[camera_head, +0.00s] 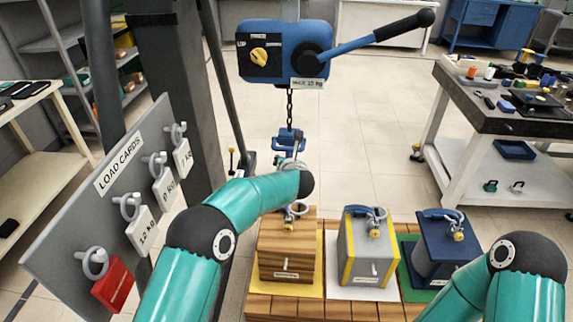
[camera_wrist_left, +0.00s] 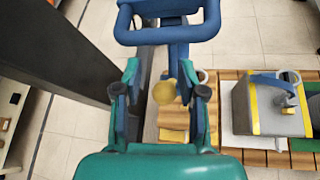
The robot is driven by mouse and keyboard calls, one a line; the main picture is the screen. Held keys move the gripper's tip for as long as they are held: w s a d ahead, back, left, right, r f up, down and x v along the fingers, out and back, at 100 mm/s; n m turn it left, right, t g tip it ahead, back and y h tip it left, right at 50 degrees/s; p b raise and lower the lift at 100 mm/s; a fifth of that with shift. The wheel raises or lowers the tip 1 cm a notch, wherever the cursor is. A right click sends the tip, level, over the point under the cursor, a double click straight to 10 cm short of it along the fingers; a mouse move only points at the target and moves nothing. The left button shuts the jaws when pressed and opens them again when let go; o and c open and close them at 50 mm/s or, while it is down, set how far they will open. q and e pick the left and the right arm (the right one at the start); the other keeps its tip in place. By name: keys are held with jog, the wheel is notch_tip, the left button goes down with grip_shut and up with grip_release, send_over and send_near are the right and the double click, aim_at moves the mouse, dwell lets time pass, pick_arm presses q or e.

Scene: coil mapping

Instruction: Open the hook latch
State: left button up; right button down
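The blue hook assembly (camera_head: 290,138) hangs on a chain below the hoist in the head view. In the left wrist view its blue frame (camera_wrist_left: 165,36) crosses the top, with a blue shank below it. A round yellow knob (camera_wrist_left: 164,93) shows below the shank, between my fingers; I cannot tell whether it is the latch or whether it touches a finger. My left gripper (camera_wrist_left: 160,72) is open, one finger on each side of the shank and knob. My left arm mostly hides the gripper in the head view. My right gripper is out of view; only its arm shows.
The blue hoist (camera_head: 284,52) with its long lever is above. A wooden crate (camera_head: 287,250), a grey crate (camera_head: 366,262) and a blue crate (camera_head: 434,258) stand below on a slatted platform. The load cards board (camera_head: 70,225) is left; a tool-covered workbench (camera_head: 500,130) is right.

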pick_arm(q)
jog(key=shift+o, duration=0.2)
jog(key=shift+s+d+f, duration=0.1)
jog(key=shift+s+f, duration=0.1)
jog(key=shift+s, duration=0.05)
jog(key=v, duration=1.1)
jog(key=shift+s+r, duration=0.2)
jog(key=shift+s, duration=0.1)
jog(key=shift+f, duration=0.1)
